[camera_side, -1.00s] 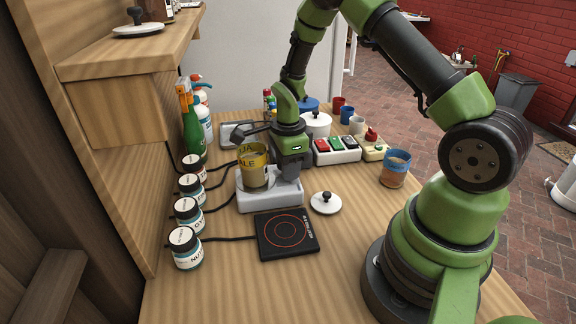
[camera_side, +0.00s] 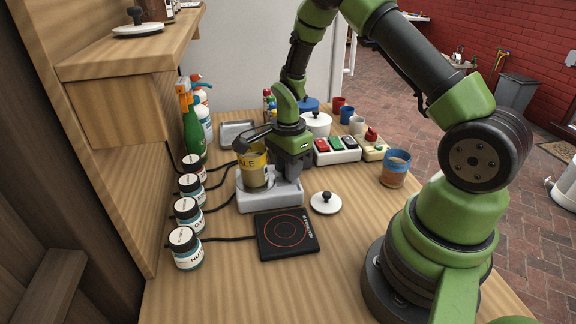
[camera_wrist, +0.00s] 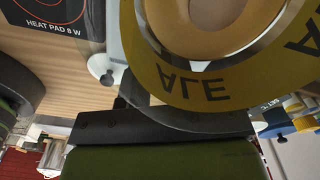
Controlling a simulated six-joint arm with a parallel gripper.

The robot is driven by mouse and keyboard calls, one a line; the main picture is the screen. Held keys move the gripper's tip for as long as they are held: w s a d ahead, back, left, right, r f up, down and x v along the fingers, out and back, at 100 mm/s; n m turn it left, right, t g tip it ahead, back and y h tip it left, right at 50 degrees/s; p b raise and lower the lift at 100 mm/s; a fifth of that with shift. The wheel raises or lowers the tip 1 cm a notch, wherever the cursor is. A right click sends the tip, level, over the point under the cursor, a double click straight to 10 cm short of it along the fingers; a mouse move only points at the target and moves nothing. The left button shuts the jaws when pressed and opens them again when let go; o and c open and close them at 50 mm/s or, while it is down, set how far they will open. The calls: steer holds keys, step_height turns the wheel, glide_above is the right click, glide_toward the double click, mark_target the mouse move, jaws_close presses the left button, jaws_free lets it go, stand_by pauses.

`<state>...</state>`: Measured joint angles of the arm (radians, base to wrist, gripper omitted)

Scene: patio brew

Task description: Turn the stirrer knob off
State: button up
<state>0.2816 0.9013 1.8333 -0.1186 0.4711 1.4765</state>
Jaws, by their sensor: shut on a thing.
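The white stirrer (camera_side: 270,200) stands on the wooden bench. A glass beaker with a yellow ALE label (camera_side: 253,168) sits upright on it, holding a tan liquid; its label (camera_wrist: 215,88) fills much of the wrist view. My gripper (camera_side: 289,170) is low at the right side of the beaker, close over the stirrer. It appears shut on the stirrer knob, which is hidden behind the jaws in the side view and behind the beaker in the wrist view. The knob's setting cannot be read.
A black heat pad (camera_side: 287,234) and a white lid (camera_side: 326,203) lie in front. Several labelled jars (camera_side: 186,248) and a green bottle (camera_side: 193,132) line the left. A button box (camera_side: 337,151) and a terracotta pot with a blue band (camera_side: 396,168) stand right.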

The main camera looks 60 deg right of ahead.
steer(key=shift+d, duration=0.1)
steer(key=o, duration=0.9)
steer(key=shift+o, duration=0.2)
step_height(320, 180, up, 10)
